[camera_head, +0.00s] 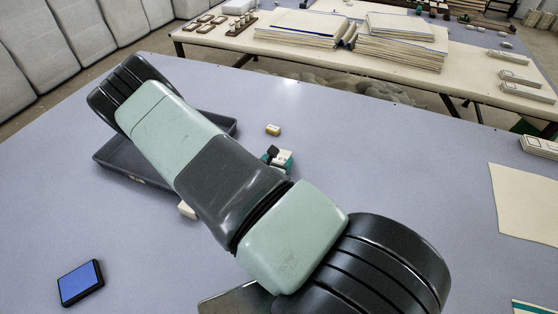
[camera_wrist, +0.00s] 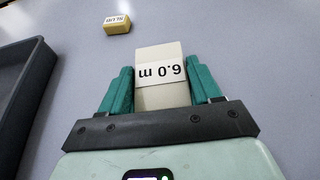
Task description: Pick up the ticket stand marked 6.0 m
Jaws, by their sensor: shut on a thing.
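The ticket stand marked 6.0 m (camera_wrist: 160,72) is a cream block whose label appears upside down in the wrist view. It sits between the two teal fingers of my gripper (camera_wrist: 162,90), which is shut on it. In the head view, the white stand (camera_head: 284,157) and my gripper (camera_head: 276,158) show small beyond my arm, which hides part of them. I cannot tell whether the stand touches the table or is held just above it.
A small yellowish block (camera_wrist: 118,24) with a label lies beyond the stand; it also shows in the head view (camera_head: 273,130). A dark tray (camera_wrist: 22,88) is at the left, partly behind my arm in the head view. A blue-topped pad (camera_head: 80,283) lies at lower left.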

